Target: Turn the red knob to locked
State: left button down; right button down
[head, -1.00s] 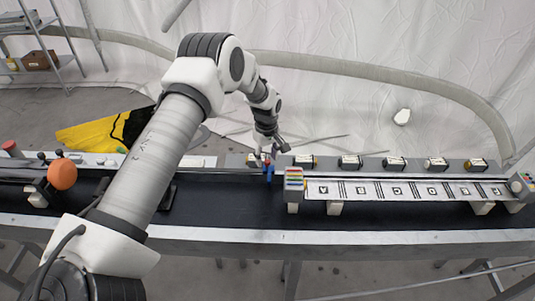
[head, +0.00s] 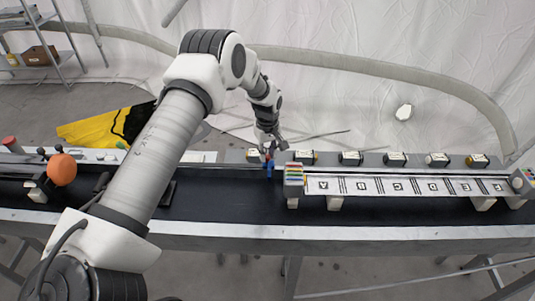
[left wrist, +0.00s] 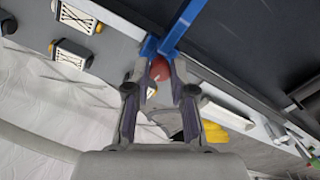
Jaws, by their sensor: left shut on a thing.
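The red knob (left wrist: 160,68) shows in the left wrist view between the tips of my left gripper (left wrist: 160,76), with a small pale mark on it. The gripper is shut on the knob. A blue bracket (left wrist: 178,32) stands right by the knob and fingertips. In the head view my left gripper (head: 269,149) reaches down at the back edge of the dark bench, just above the blue bracket (head: 269,169). There the knob is mostly hidden by the fingers. My right gripper is not in view.
A white strip with black symbols (head: 375,187) lies right of the bracket, with several small dark-and-white blocks (head: 396,159) behind it. A block with coloured stripes (head: 293,176) stands close right of the gripper. An orange ball (head: 62,170) is at left.

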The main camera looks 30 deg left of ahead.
aim_at(268, 155)
pick_arm(q)
jog(key=m+b, duration=0.2)
jog(key=m, duration=0.1)
jog(key=shift+s+f+m, duration=0.1)
jog(key=shift+f+m, duration=0.2)
jog(key=shift+r+m+b, duration=0.1)
jog(key=shift+m+b, duration=0.45)
jog(key=shift+m, duration=0.95)
jog(key=c, duration=1)
grip_release()
jog(key=shift+w+a, duration=0.1)
jog(key=shift+w, duration=0.1)
notch_tip(268, 155, up, 12)
jog(key=shift+f, duration=0.1)
